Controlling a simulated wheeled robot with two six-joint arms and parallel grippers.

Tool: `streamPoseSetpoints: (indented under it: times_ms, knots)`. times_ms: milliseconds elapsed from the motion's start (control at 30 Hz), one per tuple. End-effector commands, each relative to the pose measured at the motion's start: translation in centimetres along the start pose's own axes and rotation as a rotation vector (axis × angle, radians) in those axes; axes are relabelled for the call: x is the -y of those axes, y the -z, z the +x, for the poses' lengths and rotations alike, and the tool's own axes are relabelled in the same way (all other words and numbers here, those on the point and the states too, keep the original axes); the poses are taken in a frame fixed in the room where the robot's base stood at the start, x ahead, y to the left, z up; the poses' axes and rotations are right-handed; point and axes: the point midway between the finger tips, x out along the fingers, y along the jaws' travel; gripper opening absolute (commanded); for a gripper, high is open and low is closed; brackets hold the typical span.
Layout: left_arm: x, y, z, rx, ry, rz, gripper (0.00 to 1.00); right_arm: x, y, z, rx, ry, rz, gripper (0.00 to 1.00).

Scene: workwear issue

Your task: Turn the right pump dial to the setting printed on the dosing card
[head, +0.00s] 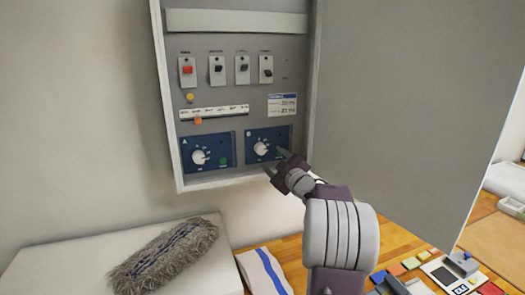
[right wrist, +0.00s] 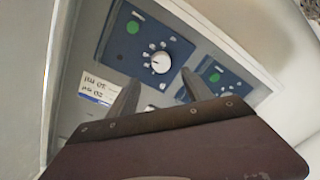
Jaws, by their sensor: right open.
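The right pump dial (head: 261,148), a white knob on a blue plate marked B, is at the lower right of the grey panel. It also shows in the right wrist view (right wrist: 160,62); its exact setting is too small to read. The left dial (head: 198,157) is on plate A. The white dosing card (head: 282,104) is above plate B and also shows in the right wrist view (right wrist: 98,88); its print is not clearly legible. My right gripper (head: 276,162) is open and empty, just in front of plate B's lower right, apart from the knob. My left gripper is out of view.
The cabinet door (head: 415,100) stands open at the right. Several switches (head: 217,70) and a slider with an orange tab (head: 198,121) are above the dials. Below are a grey duster (head: 165,258), a striped cloth (head: 263,272) and a table with small items.

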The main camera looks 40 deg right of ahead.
Motion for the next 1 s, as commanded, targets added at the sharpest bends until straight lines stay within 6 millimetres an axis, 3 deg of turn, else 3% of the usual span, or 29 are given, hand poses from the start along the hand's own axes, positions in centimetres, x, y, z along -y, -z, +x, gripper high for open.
streamPoseSetpoints:
  times_ms: [400,767,1000]
  knots:
    - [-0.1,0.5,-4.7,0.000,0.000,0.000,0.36,-0.2,0.3,7.7,0.002,0.002,0.003,0.58]
    - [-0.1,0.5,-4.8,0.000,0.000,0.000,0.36,0.1,0.0,8.7,0.002,0.001,0.003,0.58]
    - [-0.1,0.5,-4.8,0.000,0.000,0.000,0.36,0.1,0.0,8.7,0.003,0.002,0.003,0.00]
